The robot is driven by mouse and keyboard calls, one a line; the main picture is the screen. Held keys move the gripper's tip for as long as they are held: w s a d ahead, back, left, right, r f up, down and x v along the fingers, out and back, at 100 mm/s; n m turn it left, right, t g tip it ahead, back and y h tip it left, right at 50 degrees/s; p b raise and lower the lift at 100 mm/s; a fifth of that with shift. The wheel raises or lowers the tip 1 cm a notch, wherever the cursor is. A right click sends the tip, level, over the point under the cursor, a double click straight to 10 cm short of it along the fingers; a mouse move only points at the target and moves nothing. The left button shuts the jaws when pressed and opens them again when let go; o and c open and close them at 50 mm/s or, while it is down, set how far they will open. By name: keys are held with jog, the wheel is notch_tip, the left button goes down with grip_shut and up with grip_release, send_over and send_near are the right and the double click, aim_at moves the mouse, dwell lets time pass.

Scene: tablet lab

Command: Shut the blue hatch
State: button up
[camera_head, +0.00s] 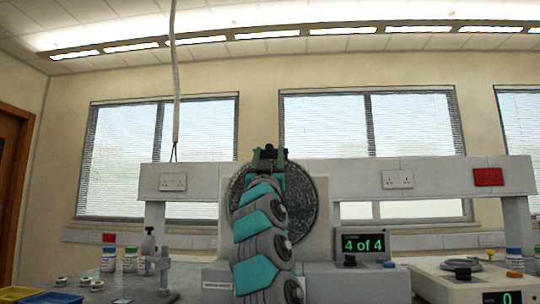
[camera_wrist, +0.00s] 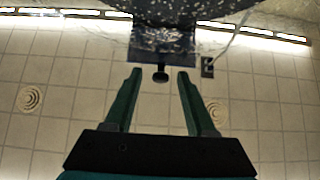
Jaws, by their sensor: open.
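No clearly blue hatch shows. A round, speckled grey drum (camera_head: 316,208) stands upright on the bench, partly hidden behind my arm. The wrist view shows a dark speckled body (camera_wrist: 180,10) at the top, with a glossy blue-grey panel (camera_wrist: 162,45) on it; I cannot tell whether this panel is the hatch. A small black knob (camera_wrist: 160,75) is below the panel. My gripper (camera_wrist: 159,82) is open, its fingertips on either side of the knob, with gaps visible on both sides. In the head view my gripper (camera_head: 268,155) is raised in front of the drum.
A display (camera_head: 363,244) reading "4 of 4" stands right of the drum. A balance-like device (camera_head: 480,275) is at the far right. White bottles (camera_head: 109,259) and trays (camera_head: 55,298) are at the left. A grey rail with sockets (camera_head: 398,179) crosses behind; a cable (camera_head: 175,80) hangs at the left.

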aim_at(270, 151)
jog(key=b+v, duration=0.1)
jog(key=v, duration=0.2)
jog(key=shift+s+f, duration=0.15)
jog(key=shift+s, duration=0.1)
jog(key=shift+s+f, duration=0.5)
